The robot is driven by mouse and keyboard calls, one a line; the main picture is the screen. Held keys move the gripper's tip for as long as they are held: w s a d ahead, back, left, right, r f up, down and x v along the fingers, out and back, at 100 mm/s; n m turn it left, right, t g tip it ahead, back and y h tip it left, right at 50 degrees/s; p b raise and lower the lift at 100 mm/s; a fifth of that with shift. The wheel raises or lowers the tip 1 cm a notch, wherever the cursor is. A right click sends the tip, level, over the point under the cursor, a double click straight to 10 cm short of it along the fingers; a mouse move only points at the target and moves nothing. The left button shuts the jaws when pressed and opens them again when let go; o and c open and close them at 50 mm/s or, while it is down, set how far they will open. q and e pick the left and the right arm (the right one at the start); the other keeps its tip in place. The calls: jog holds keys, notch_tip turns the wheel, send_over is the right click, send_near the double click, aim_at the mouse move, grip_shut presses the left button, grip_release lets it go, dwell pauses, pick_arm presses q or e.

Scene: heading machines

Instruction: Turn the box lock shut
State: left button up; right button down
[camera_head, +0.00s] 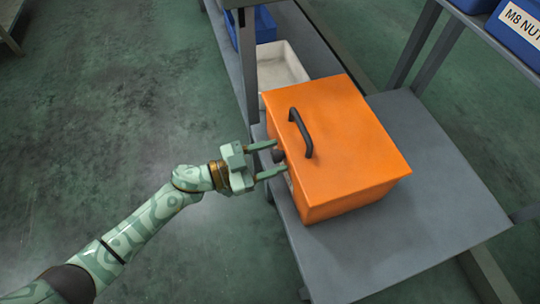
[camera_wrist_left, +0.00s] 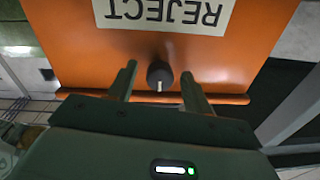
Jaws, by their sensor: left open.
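The orange box (camera_head: 345,140) stands on a grey shelf, with a dark handle (camera_head: 300,132) on its top. Its lock knob (camera_head: 279,156) is small, dark and round, on the side facing my left gripper. The knob (camera_wrist_left: 160,76) also shows in the left wrist view, with a pale mark pointing up and down in the picture. My left gripper (camera_head: 277,158) is open, with one finger on each side of the knob. I see a gap on both sides in the wrist view. The fingertips' exact depth along the knob is unclear. My right gripper is not in view.
A REJECT label (camera_wrist_left: 165,14) is on the box's side, upside down in the wrist view. A white bin (camera_head: 283,68) and a blue bin (camera_head: 262,25) stand behind. A grey post (camera_head: 247,65) rises near the gripper. The shelf (camera_head: 440,190) is bare at right.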

pick_arm(q)
jog(key=c, duration=1)
jog(key=shift+o, duration=0.2)
jog(key=shift+f+m+g+b, duration=0.15)
jog(key=shift+m+b, duration=0.65)
jog(key=shift+m, duration=3.85)
jog(key=shift+f+m+g+b, duration=0.15)
jog(key=shift+m+b, duration=0.6)
jog(key=shift+m, duration=3.9)
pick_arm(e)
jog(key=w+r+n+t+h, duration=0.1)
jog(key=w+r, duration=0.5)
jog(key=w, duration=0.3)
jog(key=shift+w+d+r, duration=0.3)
pick_arm(q)
jog(key=shift+r, duration=0.1)
